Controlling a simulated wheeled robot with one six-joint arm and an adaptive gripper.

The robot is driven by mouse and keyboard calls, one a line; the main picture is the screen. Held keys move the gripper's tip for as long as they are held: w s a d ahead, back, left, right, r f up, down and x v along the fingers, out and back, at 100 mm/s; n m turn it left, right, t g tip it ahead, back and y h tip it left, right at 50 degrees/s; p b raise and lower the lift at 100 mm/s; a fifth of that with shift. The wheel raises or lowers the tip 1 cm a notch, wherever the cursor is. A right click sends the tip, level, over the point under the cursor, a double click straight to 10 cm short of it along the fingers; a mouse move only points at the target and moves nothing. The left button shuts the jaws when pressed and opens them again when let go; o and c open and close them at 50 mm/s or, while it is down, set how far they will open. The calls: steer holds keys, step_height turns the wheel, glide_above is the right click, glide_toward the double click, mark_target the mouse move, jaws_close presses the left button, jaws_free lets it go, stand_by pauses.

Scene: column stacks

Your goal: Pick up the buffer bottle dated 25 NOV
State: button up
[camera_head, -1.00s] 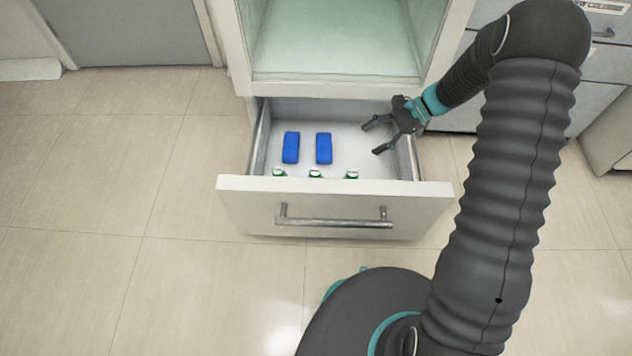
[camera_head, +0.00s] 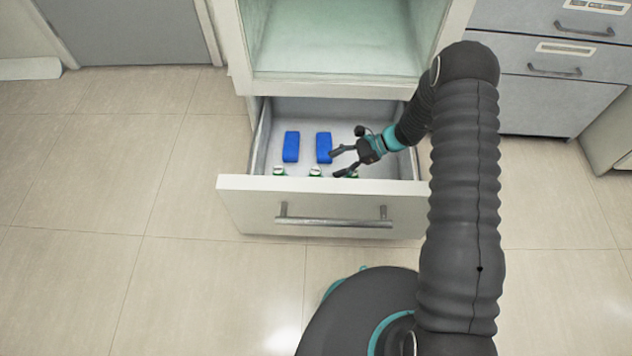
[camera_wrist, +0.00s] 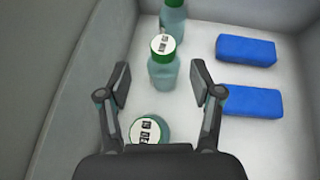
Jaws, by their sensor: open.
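My gripper (camera_head: 340,163) is open and empty over the right side of the open drawer. Several green-capped bottles stand in a row behind the drawer front. In the head view I see a left bottle (camera_head: 279,171), a middle bottle (camera_head: 316,172) and part of a right bottle (camera_head: 354,175) beside my gripper. In the wrist view the near bottle (camera_wrist: 150,131) is partly hidden by my gripper's body. Another bottle (camera_wrist: 163,70) stands ahead between the fingertips, and a far bottle (camera_wrist: 173,17) is cut by the top edge. The labels on the caps are too small to read.
Two blue blocks, a left one (camera_head: 291,147) and a right one (camera_head: 324,148), lie in the drawer behind the bottles. The drawer front (camera_head: 335,207) with its handle closes the near side. An open cabinet compartment (camera_head: 335,45) is above the drawer.

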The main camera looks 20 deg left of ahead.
mark_target(319, 170)
steer(key=shift+w+x, duration=0.1)
steer(key=shift+x, duration=1.35)
steer(key=shift+w+x, duration=0.15)
steer(key=shift+x, duration=1.3)
jaws_close()
